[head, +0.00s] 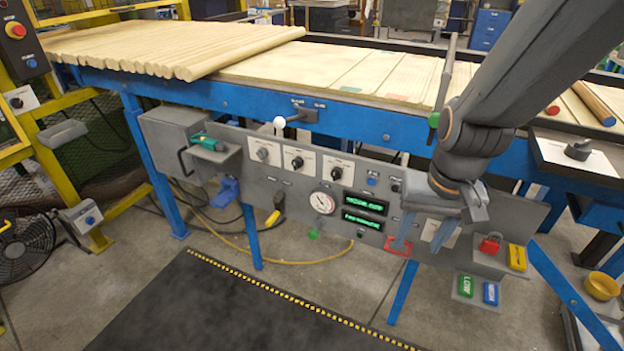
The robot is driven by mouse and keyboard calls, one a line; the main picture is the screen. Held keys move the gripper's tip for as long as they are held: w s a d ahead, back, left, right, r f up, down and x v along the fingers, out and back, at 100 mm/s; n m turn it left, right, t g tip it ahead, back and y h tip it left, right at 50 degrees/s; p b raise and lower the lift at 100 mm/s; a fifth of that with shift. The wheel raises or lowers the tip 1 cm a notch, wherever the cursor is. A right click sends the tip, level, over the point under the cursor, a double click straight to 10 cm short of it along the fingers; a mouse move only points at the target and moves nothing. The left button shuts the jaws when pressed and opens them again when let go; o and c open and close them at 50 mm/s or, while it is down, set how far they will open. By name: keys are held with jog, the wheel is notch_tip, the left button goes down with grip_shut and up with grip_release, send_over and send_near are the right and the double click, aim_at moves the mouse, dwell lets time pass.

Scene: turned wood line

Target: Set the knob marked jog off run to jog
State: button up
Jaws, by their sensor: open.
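My gripper (419,241) is open and hangs in front of the right part of the grey control panel (270,193), fingers pointing down. A white plate (440,231) is partly hidden behind my gripper. A larger dark knob (578,150) sits on a white plate at the far right. The labels are too small to read, so I cannot tell which knob is marked jog off run, or its setting.
Green displays (365,203) and a round gauge (322,202) are left of my gripper. A red padlock (491,243) and a yellow block (517,257) are right. A white-balled lever (279,123) juts out above the panel. A dark mat (230,305) covers open floor in front.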

jog(key=w+a+f+m+t+b, duration=0.1)
jog(key=w+a+f+m+t, duration=0.15)
jog(key=w+a, duration=0.5)
jog(key=w+a+f+m+t+b, duration=0.15)
jog(key=w+a+f+t, duration=0.3)
jog(key=w, duration=0.55)
jog(key=m+t+h+b, duration=0.3)
jog(key=m+t+h, duration=0.4)
jog(key=t, duration=0.2)
send_near(334, 177)
jog(key=w, duration=0.1)
jog(key=x, duration=0.8)
jog(key=shift+d, duration=0.2)
jog(key=c, duration=1.1)
